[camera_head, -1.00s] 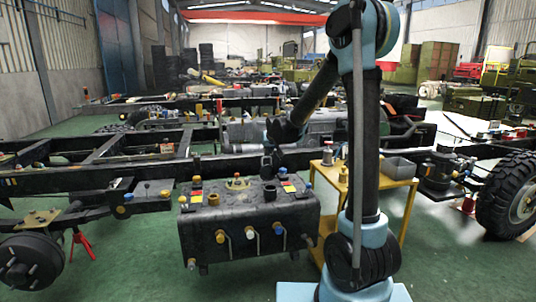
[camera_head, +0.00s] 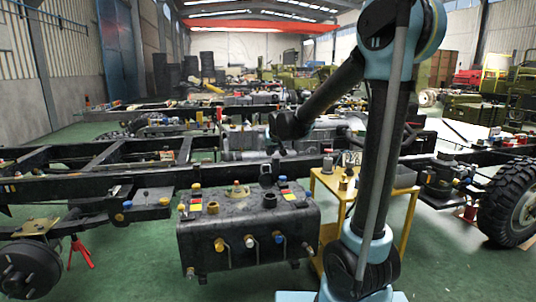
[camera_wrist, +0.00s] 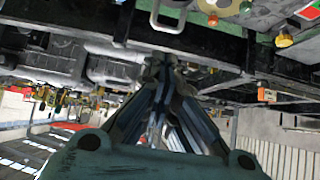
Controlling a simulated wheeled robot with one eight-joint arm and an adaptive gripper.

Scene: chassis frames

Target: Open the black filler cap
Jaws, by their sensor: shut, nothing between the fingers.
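The black filler cap (camera_head: 267,171) shows as a dark round piece at the top rear of the dark tank (camera_head: 205,242), in the head view. A black filler neck (camera_head: 269,196) stands just in front of it. The cap looks raised beside the neck, but I cannot tell its exact angle or hinge. My gripper (camera_head: 277,150) is above and slightly behind the cap, apparently clear of it. In the wrist view my gripper (camera_wrist: 155,65) has its dark fingers closed together with nothing between them. I cannot identify the cap in that view.
A yellow cart (camera_head: 328,181) carrying small containers stands right of the tank. Coloured caps and fittings sit on the tank top, including a red-topped one (camera_head: 238,187). A long dark chassis rail (camera_head: 110,176) runs behind the tank.

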